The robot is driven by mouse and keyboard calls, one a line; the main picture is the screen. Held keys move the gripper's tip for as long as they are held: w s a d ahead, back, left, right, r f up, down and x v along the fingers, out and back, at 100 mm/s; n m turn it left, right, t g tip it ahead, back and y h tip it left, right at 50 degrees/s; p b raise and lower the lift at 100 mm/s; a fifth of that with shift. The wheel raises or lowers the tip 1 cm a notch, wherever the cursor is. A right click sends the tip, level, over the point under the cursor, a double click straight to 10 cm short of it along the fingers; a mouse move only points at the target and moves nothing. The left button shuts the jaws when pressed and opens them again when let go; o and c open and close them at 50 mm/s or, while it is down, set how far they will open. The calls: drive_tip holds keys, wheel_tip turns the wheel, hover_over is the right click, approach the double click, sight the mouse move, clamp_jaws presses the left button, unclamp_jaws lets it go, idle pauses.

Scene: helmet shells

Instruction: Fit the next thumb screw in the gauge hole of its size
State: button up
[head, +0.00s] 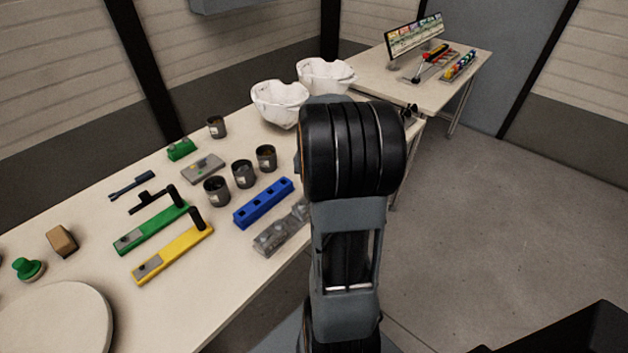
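A blue block (247,218) with several dark holes along its top lies near the table's front edge. A mottled grey block (268,243) lies in front of it, partly behind my arm. I cannot tell for certain which one is the gauge. Three dark cups (217,191), (243,174), (266,158) with pale labels stand behind the blue block, and another cup (216,127) stands farther back. Their contents are too small to make out, and I cannot pick out a thumb screw. My arm fills the middle of the view, and my gripper does not show.
Green (150,230) and yellow (175,254) bars with black upright handles lie left of the blue block. Two white helmet shells (279,103), (325,76) stand at the back. A round pale disc (55,320) is front left. A second table (450,95) stands far right; open floor lies right.

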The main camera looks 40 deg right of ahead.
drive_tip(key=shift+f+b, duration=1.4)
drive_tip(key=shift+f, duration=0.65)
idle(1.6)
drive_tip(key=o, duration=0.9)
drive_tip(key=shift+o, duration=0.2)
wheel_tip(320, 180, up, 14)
drive_tip(key=p, duration=0.1)
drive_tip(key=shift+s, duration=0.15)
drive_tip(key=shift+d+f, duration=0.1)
